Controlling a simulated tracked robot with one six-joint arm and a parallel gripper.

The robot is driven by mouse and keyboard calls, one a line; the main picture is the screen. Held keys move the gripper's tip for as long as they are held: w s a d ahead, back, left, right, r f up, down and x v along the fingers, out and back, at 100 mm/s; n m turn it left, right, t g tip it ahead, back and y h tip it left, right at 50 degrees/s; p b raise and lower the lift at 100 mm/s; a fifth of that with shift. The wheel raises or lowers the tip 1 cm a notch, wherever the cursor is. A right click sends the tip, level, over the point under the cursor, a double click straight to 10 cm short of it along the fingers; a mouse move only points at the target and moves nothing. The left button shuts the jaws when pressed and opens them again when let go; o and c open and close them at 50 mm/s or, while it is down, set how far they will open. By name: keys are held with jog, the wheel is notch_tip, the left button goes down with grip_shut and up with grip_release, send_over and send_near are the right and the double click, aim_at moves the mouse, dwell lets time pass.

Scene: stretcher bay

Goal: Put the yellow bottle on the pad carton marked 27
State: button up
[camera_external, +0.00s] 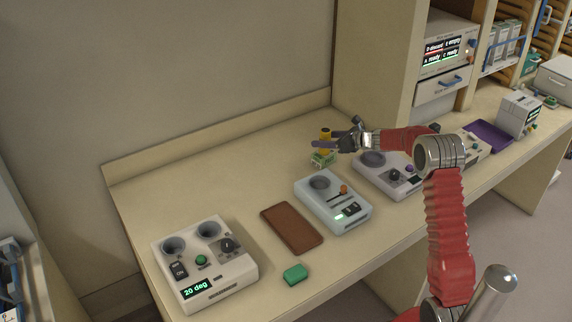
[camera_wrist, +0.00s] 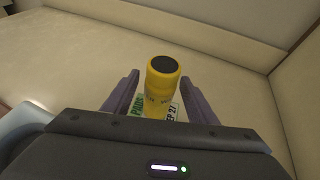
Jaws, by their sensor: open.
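The yellow bottle (camera_wrist: 161,92) with a black cap stands upright on the pad carton, whose printed top shows "PADS" and "27" (camera_wrist: 173,111) in the wrist view. In the outside view the yellow bottle (camera_external: 325,134) is at the back of the counter, on the small green and white carton (camera_external: 323,159). My gripper (camera_external: 324,144) is open, with one finger on each side of the bottle; in the wrist view gaps show between the bottle and both fingers (camera_wrist: 160,97). The bottle's lower part and much of the carton are hidden in the wrist view.
A pale device with a round well (camera_external: 334,201) and another (camera_external: 388,174) stand in front of the carton. A brown mat (camera_external: 291,228), a green block (camera_external: 295,274) and a white device reading "20 deg" (camera_external: 205,264) lie left. The counter's back left is clear.

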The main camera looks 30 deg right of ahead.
jog(key=v, duration=1.2)
dwell(0.5)
jog(key=s+a+r+n+g+y, duration=0.1)
jog(key=s+a+r+n+g, duration=0.2)
jog(key=s+a+n, duration=0.65)
jog(key=s+a+r+n+g, duration=0.2)
jog(key=s+a+n, duration=0.35)
jog(key=a, duration=0.75)
jog(key=s+a+f+n+g+h, duration=0.1)
jog(key=s+n+h, duration=0.1)
jog(key=s+n, duration=0.6)
jog(key=s+a+f+n+g+h, duration=0.1)
jog(key=s+a+n+h, duration=0.1)
jog(key=s+n, duration=0.7)
jog(key=shift+s+f+h, duration=0.15)
jog(key=shift+s+h, duration=0.45)
jog(key=shift+s, duration=3.2)
